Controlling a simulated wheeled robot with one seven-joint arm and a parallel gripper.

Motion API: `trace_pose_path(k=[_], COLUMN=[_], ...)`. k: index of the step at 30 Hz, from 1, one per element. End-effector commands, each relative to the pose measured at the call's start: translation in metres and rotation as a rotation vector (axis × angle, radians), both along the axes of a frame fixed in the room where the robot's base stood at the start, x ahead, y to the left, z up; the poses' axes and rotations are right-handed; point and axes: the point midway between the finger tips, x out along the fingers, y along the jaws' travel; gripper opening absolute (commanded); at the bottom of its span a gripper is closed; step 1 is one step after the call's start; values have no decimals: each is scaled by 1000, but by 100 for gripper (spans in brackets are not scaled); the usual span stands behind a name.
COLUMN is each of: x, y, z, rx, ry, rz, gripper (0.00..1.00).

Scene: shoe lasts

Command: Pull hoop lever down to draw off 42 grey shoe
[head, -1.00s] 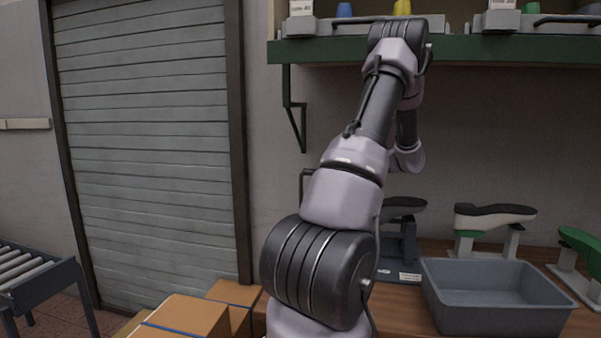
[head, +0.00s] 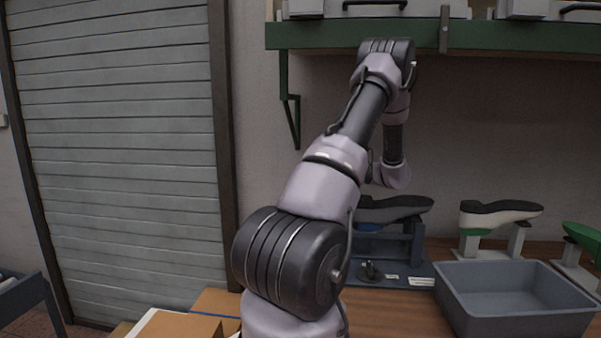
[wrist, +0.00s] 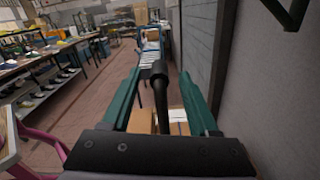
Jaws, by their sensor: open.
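In the head view a dark grey shoe (head: 396,207) sits on a dark blue-grey stand (head: 413,246), partly behind my arm. Small labels on the stand's base are too small to read. My gripper shows in the wrist view (wrist: 160,76), with two teal fingers open and apart. A dark rod with a thicker head (wrist: 161,92), which looks like part of the hoop lever, shows between the fingers. I cannot tell whether it touches them. In the head view my gripper and the lever are hidden behind my arm.
A grey open bin (head: 515,308) stands on the wooden bench (head: 395,318). Behind it are a white and black shoe on a stand (head: 500,212) and a green last (head: 584,238). A green shelf (head: 480,38) runs overhead. Cardboard boxes (head: 180,326) are at lower left.

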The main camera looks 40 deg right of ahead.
Motion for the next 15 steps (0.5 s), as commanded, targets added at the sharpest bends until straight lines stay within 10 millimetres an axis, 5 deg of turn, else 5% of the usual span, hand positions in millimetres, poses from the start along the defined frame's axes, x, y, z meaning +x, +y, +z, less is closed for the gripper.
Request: trace_pose_path(k=[6, 15], x=[31, 48], y=[26, 39], z=[0, 0], rx=[0, 1], ry=[0, 1], rz=[2, 0], gripper=[61, 61])
